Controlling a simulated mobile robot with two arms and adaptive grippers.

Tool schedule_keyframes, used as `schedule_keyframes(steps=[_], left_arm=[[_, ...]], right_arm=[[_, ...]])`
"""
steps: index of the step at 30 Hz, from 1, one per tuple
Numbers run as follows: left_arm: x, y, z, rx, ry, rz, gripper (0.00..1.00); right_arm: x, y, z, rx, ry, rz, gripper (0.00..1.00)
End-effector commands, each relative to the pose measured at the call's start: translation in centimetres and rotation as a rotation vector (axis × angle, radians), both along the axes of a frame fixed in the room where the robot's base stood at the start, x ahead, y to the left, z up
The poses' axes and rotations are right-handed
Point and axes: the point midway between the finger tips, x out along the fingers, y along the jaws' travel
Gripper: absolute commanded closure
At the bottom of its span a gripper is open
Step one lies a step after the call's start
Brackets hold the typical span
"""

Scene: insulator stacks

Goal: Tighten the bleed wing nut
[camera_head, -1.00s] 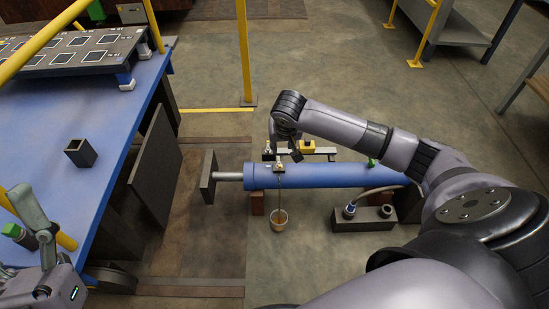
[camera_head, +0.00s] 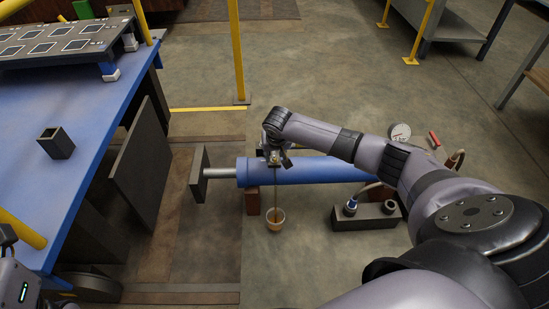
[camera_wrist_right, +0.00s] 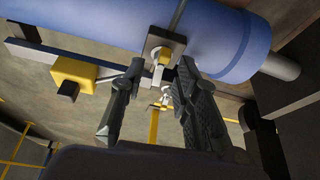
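The blue cylinder (camera_head: 310,170) lies across the floor on blocks. It also fills the top of the right wrist view (camera_wrist_right: 215,35). A dark fitting with a brass-coloured part (camera_wrist_right: 163,50) sits against its side. Small pale metal pieces, seemingly the bleed wing nut (camera_wrist_right: 160,72), show just below it. My right gripper (camera_head: 274,155) is at the cylinder's left end. In the wrist view its fingers (camera_wrist_right: 160,70) are apart, one on each side of the metal pieces; contact cannot be told. My left gripper is cut off at the left edge, its fingers barely visible.
A thin line runs down from the fitting to a copper-coloured cup (camera_head: 275,219). A yellow block (camera_wrist_right: 73,75) sits on a dark bar beside the fitting. A gauge (camera_head: 400,132) and a dark hose block (camera_head: 367,216) are at right. A blue table (camera_head: 60,120) stands at left.

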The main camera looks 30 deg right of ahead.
Motion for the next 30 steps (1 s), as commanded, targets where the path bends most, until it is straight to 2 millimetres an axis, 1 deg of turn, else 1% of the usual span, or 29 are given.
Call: schedule_keyframes(steps=[1, 3, 12, 25, 30], left_arm=[[-0.02, -0.01, -0.03, 0.001, -0.008, 0.000, 0.33], [-0.01, -0.03, 0.13, 0.001, -0.013, 0.001, 0.33], [0.01, -0.06, 0.28, 0.002, -0.014, 0.001, 0.33], [0.01, -0.07, 0.25, 0.002, -0.013, 0.000, 0.33], [0.02, -0.07, 0.24, 0.002, -0.013, 0.000, 0.33]], right_arm=[[0.17, -0.07, -0.43, 0.000, -0.001, -0.001, 0.71], [0.25, -0.14, -0.59, 0.000, -0.001, -0.001, 0.71], [0.28, -0.15, -0.61, 0.000, 0.000, -0.001, 0.72], [0.25, -0.16, -0.63, 0.000, 0.000, -0.001, 1.00], [0.25, -0.16, -0.63, 0.000, 0.000, -0.001, 1.00]])
